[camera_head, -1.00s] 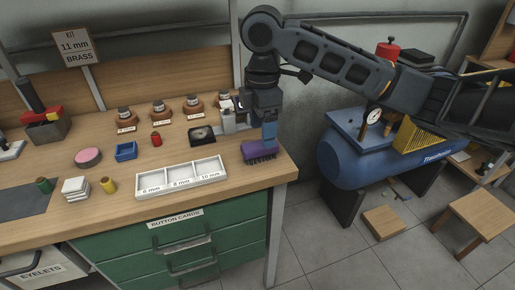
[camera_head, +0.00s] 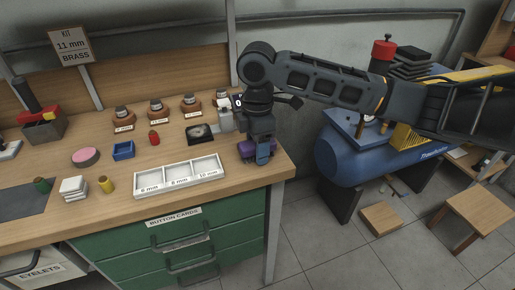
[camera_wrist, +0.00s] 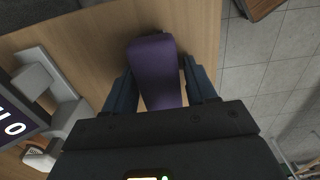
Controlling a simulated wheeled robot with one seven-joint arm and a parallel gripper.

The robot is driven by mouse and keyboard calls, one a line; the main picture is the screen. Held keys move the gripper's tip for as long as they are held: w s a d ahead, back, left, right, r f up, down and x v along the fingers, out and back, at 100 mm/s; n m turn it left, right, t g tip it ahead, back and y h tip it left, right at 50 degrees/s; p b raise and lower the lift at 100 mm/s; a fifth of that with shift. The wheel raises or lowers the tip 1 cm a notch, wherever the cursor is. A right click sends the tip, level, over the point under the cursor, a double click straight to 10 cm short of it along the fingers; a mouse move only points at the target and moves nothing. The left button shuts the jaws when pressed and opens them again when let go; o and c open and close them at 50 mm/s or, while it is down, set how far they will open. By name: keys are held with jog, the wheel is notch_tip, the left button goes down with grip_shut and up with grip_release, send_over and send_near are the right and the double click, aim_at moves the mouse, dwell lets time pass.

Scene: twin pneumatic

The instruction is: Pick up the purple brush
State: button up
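The purple brush (camera_head: 246,150) lies on the workbench near its right front corner, partly hidden by my gripper (camera_head: 262,157) in the head view. In the wrist view, the brush (camera_wrist: 154,66) lies lengthwise between the two blue fingers of my gripper (camera_wrist: 159,64). The fingers are apart, one on each side of the brush, and a gap shows beside the right finger. Whether either finger touches the brush is unclear. The near end of the brush is hidden behind the gripper body.
A white three-part tray (camera_head: 180,178) stands left of the brush. A small grey-white device with a display (camera_head: 226,118) and a dark square dish (camera_head: 200,134) are behind it. The bench's right edge is close, with a blue compressor tank (camera_head: 345,165) beyond.

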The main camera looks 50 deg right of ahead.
jog(key=c, duration=0.8)
jog(key=shift+o, duration=0.2)
jog(key=shift+r, duration=0.45)
jog(key=r, duration=0.3)
jog(key=shift+s+d+r, duration=0.2)
jog(key=shift+d+r, duration=0.05)
jog(key=shift+r, duration=0.05)
jog(key=s+d+r+b, duration=0.1)
jog(key=s+d+r, duration=0.5)
jog(key=s+d, duration=0.1)
jog(key=shift+s+r, duration=0.3)
jog(key=shift+s, duration=0.45)
jog(key=o, duration=0.5)
jog(key=c, duration=0.3)
